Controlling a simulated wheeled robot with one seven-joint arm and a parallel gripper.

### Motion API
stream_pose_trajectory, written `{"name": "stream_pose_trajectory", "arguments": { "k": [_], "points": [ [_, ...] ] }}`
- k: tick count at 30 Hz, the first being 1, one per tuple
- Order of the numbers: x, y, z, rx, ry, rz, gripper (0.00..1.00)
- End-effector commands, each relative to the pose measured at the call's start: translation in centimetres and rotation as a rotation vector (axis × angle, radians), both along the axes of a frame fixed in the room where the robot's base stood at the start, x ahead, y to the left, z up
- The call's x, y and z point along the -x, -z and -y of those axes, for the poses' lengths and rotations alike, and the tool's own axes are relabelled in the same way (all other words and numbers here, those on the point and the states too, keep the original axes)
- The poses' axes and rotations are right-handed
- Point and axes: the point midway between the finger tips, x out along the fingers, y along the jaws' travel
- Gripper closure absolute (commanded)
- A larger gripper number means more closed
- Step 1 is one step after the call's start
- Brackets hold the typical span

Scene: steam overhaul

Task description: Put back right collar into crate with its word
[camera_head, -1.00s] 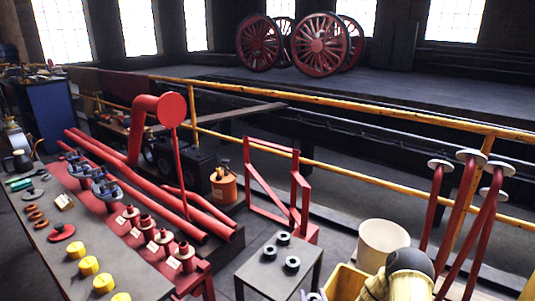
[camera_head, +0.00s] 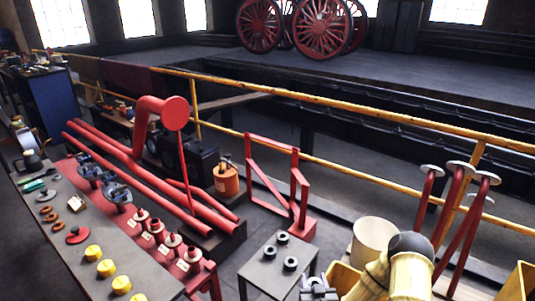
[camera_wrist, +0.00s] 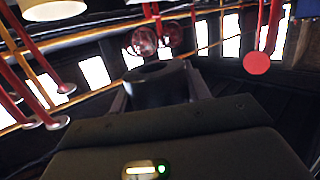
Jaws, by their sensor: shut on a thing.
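In the wrist view, which looks upside down, my gripper (camera_wrist: 155,82) is shut on a dark, round collar (camera_wrist: 158,88) between its two fingers. In the head view, grey parts of my gripper (camera_head: 317,290) show at the bottom edge, in front of the small grey table; the held collar cannot be made out there. Several dark ring collars (camera_head: 282,238) lie on that table. A yellow crate (camera_head: 342,278) stands right of the table, partly hidden by my arm. Another yellow crate (camera_head: 518,284) is cut off at the right edge. No words on the crates are readable.
The small grey table (camera_head: 262,272) has bare top around the rings. A cream drum (camera_head: 372,240) and red levers (camera_head: 466,205) stand behind my arm. A long bench (camera_head: 130,250) with parts is at left. A yellow railing (camera_head: 360,110) runs behind.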

Motion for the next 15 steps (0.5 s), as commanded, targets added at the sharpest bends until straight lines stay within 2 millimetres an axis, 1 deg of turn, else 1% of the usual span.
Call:
{"name": "stream_pose_trajectory", "arguments": {
  "k": [1, 15],
  "points": [
    [0.1, -2.0, 0.0, -0.001, 0.0, 0.002, 0.91],
    [1.1, -10.5, 0.1, -0.002, 0.002, 0.002, 0.91]
  ]
}}
